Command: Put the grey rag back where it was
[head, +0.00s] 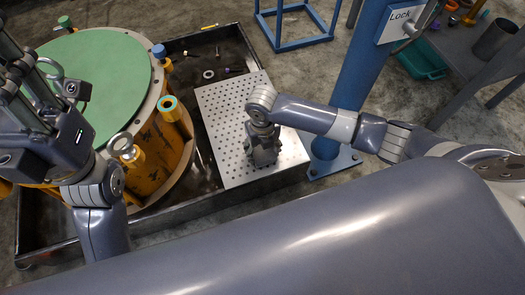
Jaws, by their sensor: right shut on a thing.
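My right gripper (263,157) points down over the perforated metal plate (225,108), near the plate's middle right. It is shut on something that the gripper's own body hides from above. I cannot make out the grey rag as a separate thing from the grey gripper. My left gripper (35,85) is at the left edge, in front of the green-topped drum; its fingers are partly cut off and I cannot tell whether they are open.
The yellow drum with a green top (95,62) stands in a dark tray (172,220). Small parts lie in the tray behind the plate. A blue post (362,60) with a "Lock" sign (402,20) rises right of the plate. A blue frame (297,40) and a teal bin (420,62) stand farther back.

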